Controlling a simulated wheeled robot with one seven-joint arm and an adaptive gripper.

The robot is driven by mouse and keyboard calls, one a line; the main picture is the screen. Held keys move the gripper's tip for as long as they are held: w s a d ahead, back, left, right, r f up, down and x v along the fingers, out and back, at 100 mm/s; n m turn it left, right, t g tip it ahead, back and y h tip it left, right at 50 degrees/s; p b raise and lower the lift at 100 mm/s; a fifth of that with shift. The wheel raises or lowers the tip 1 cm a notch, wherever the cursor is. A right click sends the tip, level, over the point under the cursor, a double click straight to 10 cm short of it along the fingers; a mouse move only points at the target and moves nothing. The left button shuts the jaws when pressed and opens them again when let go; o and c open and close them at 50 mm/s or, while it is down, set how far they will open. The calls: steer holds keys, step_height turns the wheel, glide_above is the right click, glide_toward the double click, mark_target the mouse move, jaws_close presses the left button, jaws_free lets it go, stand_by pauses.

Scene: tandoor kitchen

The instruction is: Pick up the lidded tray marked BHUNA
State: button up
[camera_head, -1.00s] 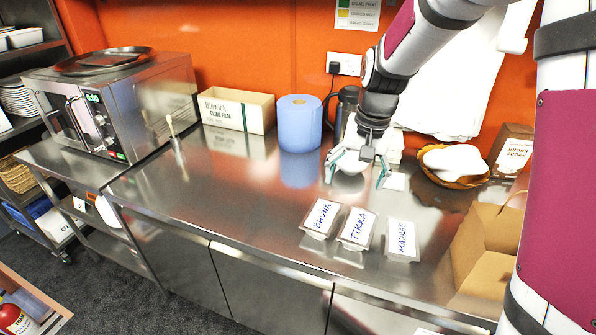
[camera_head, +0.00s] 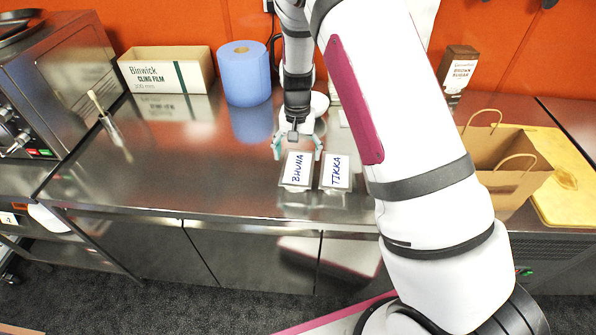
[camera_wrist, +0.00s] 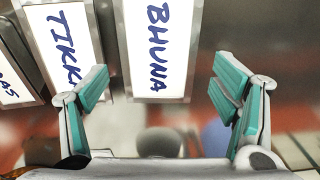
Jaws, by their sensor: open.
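The lidded tray marked BHUNA (camera_head: 297,170) sits flat on the steel counter, with a white label and blue lettering. In the wrist view the BHUNA tray (camera_wrist: 158,45) lies between and beyond the fingertips, nearer the left one. My gripper (camera_head: 297,150) is open and empty, its teal fingers just at the tray's far end; it also shows in the wrist view (camera_wrist: 163,85). I cannot tell how high the fingertips are above the tray. The tray marked TIKKA (camera_head: 336,172) lies close beside it on the right; in the wrist view TIKKA (camera_wrist: 65,42) is to its left.
A third tray (camera_wrist: 12,80) shows partly in the wrist view; my arm hides it in the head view. The blue roll (camera_head: 244,75) and cling film box (camera_head: 165,70) stand behind. A paper bag (camera_head: 505,165) stands to the right.

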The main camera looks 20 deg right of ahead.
mark_target(298, 167)
steer(key=f, duration=0.2)
steer(key=f+p, duration=0.1)
steer(key=f, duration=0.2)
steer(key=shift+s+f, duration=0.25)
steer(key=shift+f, duration=0.1)
steer(key=shift+w+f, duration=0.1)
steer(key=shift+f, duration=0.35)
steer(key=c, duration=1.1)
